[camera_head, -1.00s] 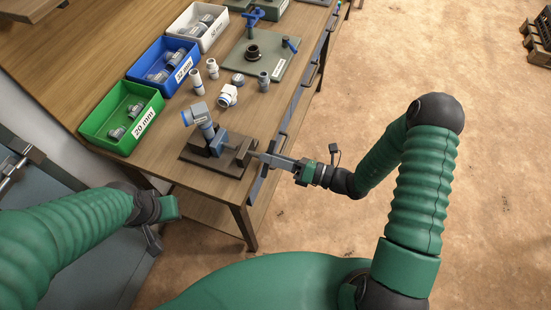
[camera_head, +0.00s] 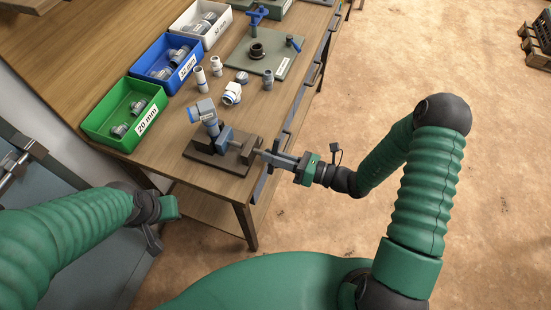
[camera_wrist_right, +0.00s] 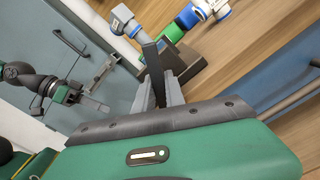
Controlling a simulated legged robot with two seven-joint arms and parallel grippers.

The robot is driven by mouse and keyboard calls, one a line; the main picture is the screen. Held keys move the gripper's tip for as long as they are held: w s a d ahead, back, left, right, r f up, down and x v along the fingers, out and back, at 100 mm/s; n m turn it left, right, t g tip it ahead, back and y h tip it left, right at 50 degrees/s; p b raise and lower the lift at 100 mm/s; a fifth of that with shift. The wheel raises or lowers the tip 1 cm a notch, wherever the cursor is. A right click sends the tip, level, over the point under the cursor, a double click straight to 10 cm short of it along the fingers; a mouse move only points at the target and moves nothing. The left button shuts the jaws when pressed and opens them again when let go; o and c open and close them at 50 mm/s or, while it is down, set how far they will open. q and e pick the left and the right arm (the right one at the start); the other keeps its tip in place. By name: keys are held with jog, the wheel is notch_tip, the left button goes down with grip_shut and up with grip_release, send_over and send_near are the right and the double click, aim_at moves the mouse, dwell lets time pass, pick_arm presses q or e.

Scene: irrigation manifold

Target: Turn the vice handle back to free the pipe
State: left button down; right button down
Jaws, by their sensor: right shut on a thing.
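The vice (camera_head: 225,148) stands on a dark base near the bench's front edge. A grey pipe (camera_head: 212,128) with a blue-rimmed fitting (camera_head: 202,110) on top leans upright in its jaws. My right gripper (camera_head: 262,155) reaches in from the right and is shut on the vice handle, which the fingers mostly hide in the head view. In the right wrist view the dark handle (camera_wrist_right: 153,72) stands between the two grey fingers. My left gripper (camera_head: 158,222) hangs beside the bench, away from the vice; its fingers are too unclear to judge.
Green (camera_head: 100,128), blue (camera_head: 148,65) and white (camera_head: 182,22) bins of fittings line the bench behind the vice. Loose fittings (camera_head: 232,93) lie nearby. A grey-green plate (camera_head: 235,48) with a blue-handled valve (camera_head: 257,14) is farther back.

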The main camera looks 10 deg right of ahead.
jog(key=shift+d, duration=0.15)
jog(key=n, duration=0.3)
jog(key=shift+w+f+b, duration=0.1)
jog(key=shift+f+b, duration=0.05)
jog(key=shift+b, duration=0.2)
jog(key=shift+n, duration=0.6)
